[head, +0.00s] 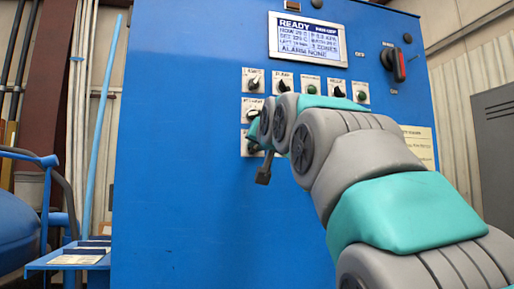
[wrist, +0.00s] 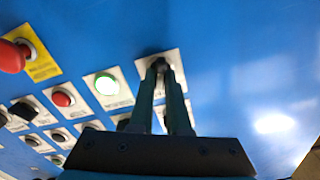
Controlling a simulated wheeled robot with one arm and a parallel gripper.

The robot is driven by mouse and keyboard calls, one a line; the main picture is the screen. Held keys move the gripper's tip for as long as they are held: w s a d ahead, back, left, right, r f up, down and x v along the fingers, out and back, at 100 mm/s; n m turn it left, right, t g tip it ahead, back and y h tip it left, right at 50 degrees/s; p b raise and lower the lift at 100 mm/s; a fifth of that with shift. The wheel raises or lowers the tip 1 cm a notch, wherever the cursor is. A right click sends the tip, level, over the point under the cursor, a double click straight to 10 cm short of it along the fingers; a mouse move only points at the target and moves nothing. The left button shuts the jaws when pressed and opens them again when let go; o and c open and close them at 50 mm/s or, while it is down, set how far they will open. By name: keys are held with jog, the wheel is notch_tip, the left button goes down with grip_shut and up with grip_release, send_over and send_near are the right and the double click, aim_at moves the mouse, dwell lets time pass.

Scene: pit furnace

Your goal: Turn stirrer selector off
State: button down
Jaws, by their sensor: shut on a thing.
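A dark selector knob (wrist: 160,66) on a white label plate sits between my gripper's fingertips (wrist: 160,70) in the wrist view. The two fingers are shut on it. Its label cannot be read, so I cannot tell from the lettering that it is the stirrer selector. In the head view the plate (head: 244,149) is the lowest at the left of the blue panel. My gripper (head: 255,143) reaches it from the right, and the wrist hides part of the knob. The knob's exact angle is unclear.
Other selectors and buttons sit close by, including a lit green button (wrist: 106,84), a red button (wrist: 62,99) and a red mushroom button (wrist: 14,56) on yellow. The panel's lower left is bare.

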jog(key=n+b, duration=0.1)
jog(key=n, duration=0.4)
jog(key=shift+a+f+b, duration=0.1)
jog(key=shift+f+b, duration=0.05)
jog(key=shift+b, duration=0.25)
jog(key=n+b, duration=0.1)
jog(key=n, duration=0.4)
jog(key=shift+a, duration=0.1)
jog(key=shift+n, duration=0.3)
jog(key=c, duration=0.9)
grip_release()
jog(key=shift+s, duration=0.2)
jog(key=b+v, duration=0.1)
jog(key=v, duration=0.6)
jog(key=shift+s+b, duration=0.25)
jog(key=shift+b, duration=0.05)
